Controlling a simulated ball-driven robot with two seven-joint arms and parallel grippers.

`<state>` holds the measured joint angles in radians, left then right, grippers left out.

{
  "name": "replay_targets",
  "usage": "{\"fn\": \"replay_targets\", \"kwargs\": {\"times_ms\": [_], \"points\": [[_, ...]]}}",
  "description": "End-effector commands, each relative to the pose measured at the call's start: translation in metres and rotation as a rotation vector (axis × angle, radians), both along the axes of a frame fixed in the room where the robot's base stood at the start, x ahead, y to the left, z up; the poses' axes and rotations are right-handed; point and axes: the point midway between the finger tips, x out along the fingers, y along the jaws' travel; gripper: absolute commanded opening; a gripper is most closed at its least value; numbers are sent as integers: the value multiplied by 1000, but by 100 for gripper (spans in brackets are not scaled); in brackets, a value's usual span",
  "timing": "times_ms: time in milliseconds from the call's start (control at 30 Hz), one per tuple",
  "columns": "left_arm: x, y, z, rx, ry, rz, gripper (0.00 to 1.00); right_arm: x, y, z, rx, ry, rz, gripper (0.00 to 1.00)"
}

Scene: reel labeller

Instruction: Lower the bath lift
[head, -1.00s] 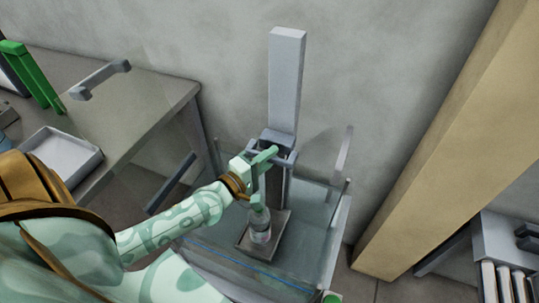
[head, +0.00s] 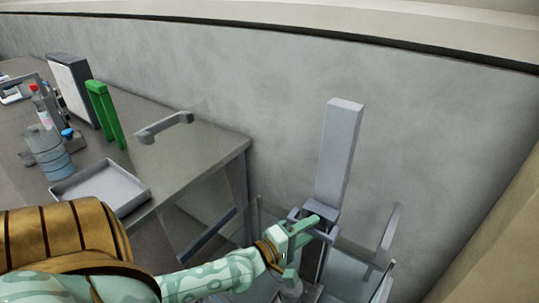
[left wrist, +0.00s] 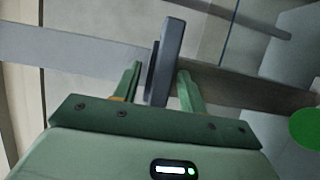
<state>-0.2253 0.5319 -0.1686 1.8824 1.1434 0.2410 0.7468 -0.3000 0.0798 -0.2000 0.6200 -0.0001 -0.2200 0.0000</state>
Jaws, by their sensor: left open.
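The bath lift is a tall grey column (head: 340,150) rising against the wall, with a grey bracket near its foot. My green left gripper (head: 298,240) is at this bracket, with its fingers open. In the left wrist view my two fingers (left wrist: 159,72) stand apart on either side of an upright grey bar (left wrist: 168,55); I cannot tell whether they touch it. The glass-walled bath (head: 352,275) stands below and is partly cut off by the frame. My right gripper is not in view.
A grey bench (head: 190,150) at the left holds a shallow tray (head: 100,187), a green stand (head: 104,112), a blue container (head: 50,152) and bottles. A clear panel with a grey handle (head: 165,127) stands near its edge. A green round thing (left wrist: 306,130) shows at the right in the wrist view.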

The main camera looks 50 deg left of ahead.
Motion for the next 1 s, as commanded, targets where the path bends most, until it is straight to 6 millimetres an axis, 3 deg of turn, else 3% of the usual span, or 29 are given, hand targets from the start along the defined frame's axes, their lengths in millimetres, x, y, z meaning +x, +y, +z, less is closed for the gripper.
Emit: {"fn": "replay_targets", "kwargs": {"times_ms": [533,733,1000], "points": [[-130,20,0,1,6,-4,42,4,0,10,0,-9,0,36],[-152,23,0,0,2,-3,42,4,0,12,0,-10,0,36],[-155,24,0,-1,2,-2,42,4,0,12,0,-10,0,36]]}}
